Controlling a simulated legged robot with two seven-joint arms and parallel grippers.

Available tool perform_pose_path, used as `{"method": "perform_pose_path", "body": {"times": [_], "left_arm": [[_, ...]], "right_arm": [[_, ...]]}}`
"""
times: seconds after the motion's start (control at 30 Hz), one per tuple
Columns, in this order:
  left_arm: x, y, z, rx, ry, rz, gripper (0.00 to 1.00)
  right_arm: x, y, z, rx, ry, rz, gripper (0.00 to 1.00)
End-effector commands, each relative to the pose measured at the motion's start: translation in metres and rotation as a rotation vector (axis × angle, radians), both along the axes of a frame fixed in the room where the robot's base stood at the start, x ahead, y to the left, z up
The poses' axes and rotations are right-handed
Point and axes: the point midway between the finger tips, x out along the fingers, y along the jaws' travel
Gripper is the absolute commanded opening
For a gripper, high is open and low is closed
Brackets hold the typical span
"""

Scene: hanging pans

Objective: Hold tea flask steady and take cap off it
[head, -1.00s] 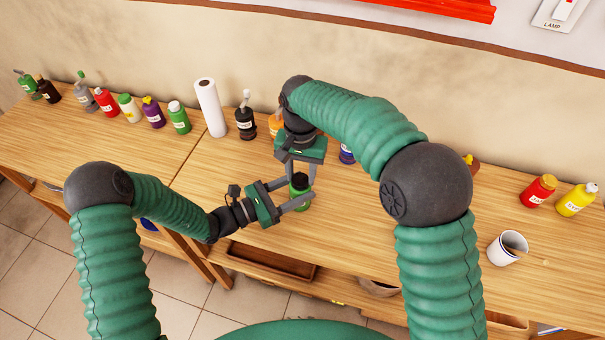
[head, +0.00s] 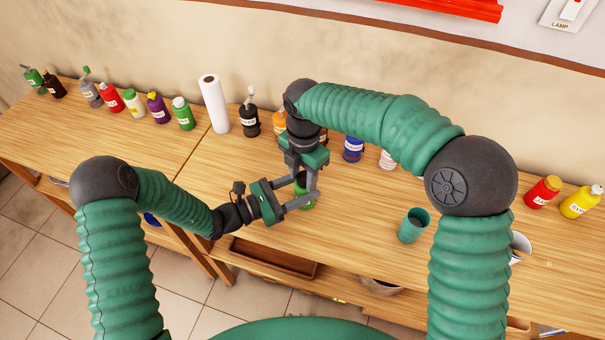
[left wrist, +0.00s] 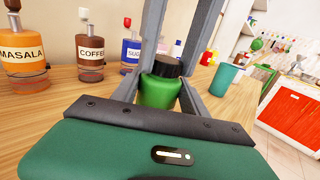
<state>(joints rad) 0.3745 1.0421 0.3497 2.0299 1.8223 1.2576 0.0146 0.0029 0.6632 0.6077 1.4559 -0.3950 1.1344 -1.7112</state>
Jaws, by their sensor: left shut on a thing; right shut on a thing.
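The tea flask is a small green bottle (head: 305,202) with a black cap (left wrist: 167,66). It stands upright on the wooden counter near the middle of the head view; its green body (left wrist: 158,93) is large in the left wrist view. My left gripper (head: 298,203) is shut around the flask's body from the left. My right gripper (head: 307,185) reaches down from above, its fingers on both sides of the cap, shut on it. The cap sits at the flask's top. In the head view the fingers mostly hide the cap.
A teal cup (head: 413,227) stands on the counter to the right. A white mug (head: 520,246) is partly hidden behind my right arm. Several labelled bottles and a paper roll (head: 214,104) line the wall.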

Motion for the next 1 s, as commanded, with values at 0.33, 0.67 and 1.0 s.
{"method": "perform_pose_path", "body": {"times": [0.33,0.67,1.0], "left_arm": [[0.001,0.001,0.000,0.000,0.000,0.003,0.00],[0.002,0.002,0.000,0.000,-0.001,0.006,0.00],[0.002,0.002,0.000,0.000,0.000,0.006,0.00]], "right_arm": [[-0.002,0.001,0.001,0.002,-0.001,0.002,0.00],[-0.002,0.001,0.008,0.001,-0.001,0.000,0.00],[-0.001,0.000,0.019,-0.001,-0.001,0.000,0.00]]}}
